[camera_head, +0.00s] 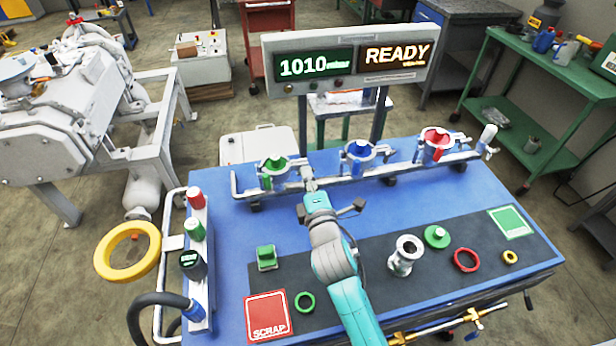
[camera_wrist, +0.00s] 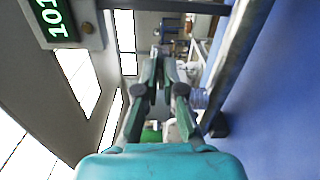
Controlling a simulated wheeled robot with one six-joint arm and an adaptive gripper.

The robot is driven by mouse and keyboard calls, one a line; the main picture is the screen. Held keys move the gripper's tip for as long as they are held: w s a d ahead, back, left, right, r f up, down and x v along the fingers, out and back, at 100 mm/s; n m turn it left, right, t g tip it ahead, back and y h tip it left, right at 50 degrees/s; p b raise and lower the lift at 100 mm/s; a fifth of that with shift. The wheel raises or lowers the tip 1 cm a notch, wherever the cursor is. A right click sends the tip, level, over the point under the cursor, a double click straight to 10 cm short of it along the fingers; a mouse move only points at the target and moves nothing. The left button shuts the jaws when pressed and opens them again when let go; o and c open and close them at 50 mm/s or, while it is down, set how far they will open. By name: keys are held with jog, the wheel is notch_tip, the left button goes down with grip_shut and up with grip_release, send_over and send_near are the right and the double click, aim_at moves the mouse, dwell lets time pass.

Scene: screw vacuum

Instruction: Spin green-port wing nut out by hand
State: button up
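The green port (camera_head: 273,168) is the left one of three clamped ports along the pipe manifold at the back of the blue bench. Its wing nut is not clearly visible; my gripper covers the area at the port's right side. My gripper (camera_head: 307,180) reaches to just right of the green port, level with the pipe. In the wrist view my gripper's two fingers (camera_wrist: 161,60) converge to tips close together, with a small metal part near them. I cannot tell whether they touch or hold it. A green patch (camera_wrist: 151,134) shows low between the fingers.
The blue port (camera_head: 358,155) and red port (camera_head: 435,142) stand to the right. The display panel (camera_head: 350,62) reads 1010 and READY behind the manifold. On the dark mat lie a metal fitting (camera_head: 405,255), green cap (camera_head: 436,237), red ring (camera_head: 466,260) and SCRAP square (camera_head: 269,316).

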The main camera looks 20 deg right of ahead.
jog(key=o, duration=0.4)
jog(key=shift+c, duration=0.2)
jog(key=shift+s, duration=0.1)
jog(key=v, duration=1.1)
jog(key=shift+s, duration=0.35)
jog(key=shift+a, duration=0.1)
jog(key=s+f+m, duration=0.1)
jog(key=s+f, duration=0.1)
jog(key=s+f+y, duration=0.1)
jog(key=s+f, duration=0.1)
jog(key=s, duration=0.1)
jog(key=s+a+f+m+y, duration=0.1)
jog(key=s, duration=0.2)
jog(key=shift+f+m+g, duration=0.3)
jog(key=shift+f+g, duration=0.1)
jog(key=s+f+m, duration=0.1)
jog(key=s, duration=0.1)
jog(key=s+m+y, duration=0.1)
jog(key=s, duration=0.2)
jog(key=s+a+f+m, duration=0.1)
jog(key=s, duration=0.1)
jog(key=shift+s+f+g+y, duration=0.3)
jog(key=shift+g, duration=0.1)
jog(key=s+r+m+g, duration=0.1)
jog(key=s+m, duration=1)
jog(key=s, duration=0.6)
jog(key=shift+s+r, duration=0.2)
jog(key=shift+r, duration=0.15)
